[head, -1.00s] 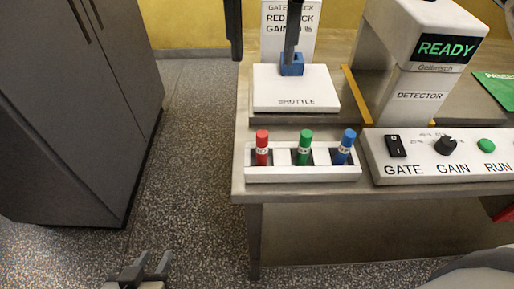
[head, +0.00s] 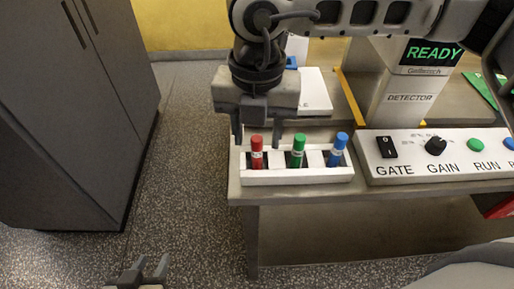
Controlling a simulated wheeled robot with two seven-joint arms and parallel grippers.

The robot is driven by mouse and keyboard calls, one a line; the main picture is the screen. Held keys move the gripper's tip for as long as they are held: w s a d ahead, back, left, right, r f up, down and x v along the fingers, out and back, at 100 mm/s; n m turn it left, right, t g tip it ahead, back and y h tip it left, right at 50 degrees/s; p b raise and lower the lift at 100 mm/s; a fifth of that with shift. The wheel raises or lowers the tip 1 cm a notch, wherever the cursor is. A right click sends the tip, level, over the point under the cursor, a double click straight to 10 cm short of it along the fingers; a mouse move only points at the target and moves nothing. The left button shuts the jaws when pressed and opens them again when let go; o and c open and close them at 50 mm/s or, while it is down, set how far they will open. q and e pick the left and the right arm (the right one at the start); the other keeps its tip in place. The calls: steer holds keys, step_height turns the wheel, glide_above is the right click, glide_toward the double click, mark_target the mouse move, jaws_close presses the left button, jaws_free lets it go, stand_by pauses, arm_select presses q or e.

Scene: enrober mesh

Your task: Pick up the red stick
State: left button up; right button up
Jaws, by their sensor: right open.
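The red stick (head: 257,152) stands upright in the left slot of a white rack (head: 297,177) near the table's front edge. My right gripper (head: 257,138) is open, pointing down, its two fingers on either side of the red stick's upper end. In this view I cannot tell whether they touch it or are level with it. My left gripper (head: 149,268) is low at the bottom left, away from the table, with its fingers apart and empty.
A green stick (head: 298,150) and a blue stick (head: 337,149) stand in the same rack. A control panel (head: 440,168) is right of it, with a detector (head: 400,100) behind. My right arm hides part of the white shuttle plate (head: 315,88). A grey cabinet (head: 70,110) stands left.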

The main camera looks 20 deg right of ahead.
steer(key=shift+f, duration=0.6)
jaws_close()
